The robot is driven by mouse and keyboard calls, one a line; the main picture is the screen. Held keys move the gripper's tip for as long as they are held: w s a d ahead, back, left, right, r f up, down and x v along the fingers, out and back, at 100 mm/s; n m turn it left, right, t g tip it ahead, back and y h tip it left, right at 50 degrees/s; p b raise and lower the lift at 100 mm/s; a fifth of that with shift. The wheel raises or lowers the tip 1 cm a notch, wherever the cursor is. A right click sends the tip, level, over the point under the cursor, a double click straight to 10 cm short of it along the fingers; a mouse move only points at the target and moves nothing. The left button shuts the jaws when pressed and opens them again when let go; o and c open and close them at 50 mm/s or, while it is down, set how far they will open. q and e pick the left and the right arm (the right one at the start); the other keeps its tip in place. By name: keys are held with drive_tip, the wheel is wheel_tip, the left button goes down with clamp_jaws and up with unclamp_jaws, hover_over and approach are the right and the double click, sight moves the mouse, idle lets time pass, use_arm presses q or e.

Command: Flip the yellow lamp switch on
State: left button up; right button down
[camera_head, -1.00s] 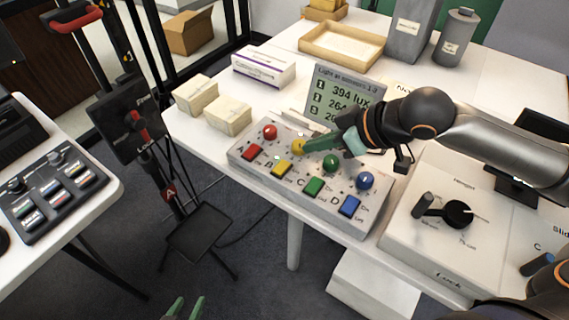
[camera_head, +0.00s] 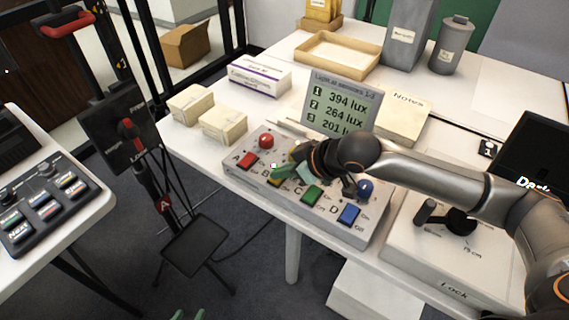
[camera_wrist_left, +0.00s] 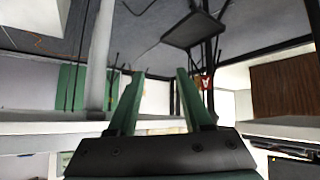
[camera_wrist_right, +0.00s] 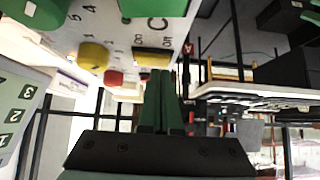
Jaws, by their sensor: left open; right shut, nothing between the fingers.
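The grey panel (camera_head: 238,177) carries red, yellow, green and blue rocker switches below round coloured knobs or lamps. My right gripper (camera_head: 278,172) is shut and empty, its fingertips at the yellow switch (camera_head: 274,181) and partly covering it. In the right wrist view the yellow switch (camera_wrist_right: 153,56) lies right at the tips of the shut fingers (camera_wrist_right: 161,74); I cannot tell whether they touch. My left gripper (camera_wrist_left: 157,75) is open and empty, below the table edge.
The red switch (camera_head: 247,160) and green switch (camera_head: 312,195) flank the yellow one closely. A lux display (camera_head: 340,104) stands behind the panel. Cream boxes (camera_head: 222,122) sit to the left. A box with a dark knob (camera_head: 460,221) stands to the right.

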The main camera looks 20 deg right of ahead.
use_arm(q)
drive_tip(key=shift+w, duration=0.1)
use_arm(e)
drive_tip(key=shift+f, duration=0.2)
drive_tip(key=shift+p, duration=0.5)
drive_tip(key=shift+f, duration=0.15)
drive_tip(key=shift+w+d+r+p, duration=0.25)
drive_tip(key=shift+w+d+p, duration=0.15)
drive_tip(key=shift+d+p, duration=0.2)
use_arm(q)
drive_tip(key=shift+s+a+r, duration=0.15)
drive_tip(key=shift+s+r, duration=0.05)
drive_tip(key=shift+r, duration=0.6)
drive_tip(key=shift+w+a+r, duration=0.1)
drive_tip(key=shift+w, duration=0.05)
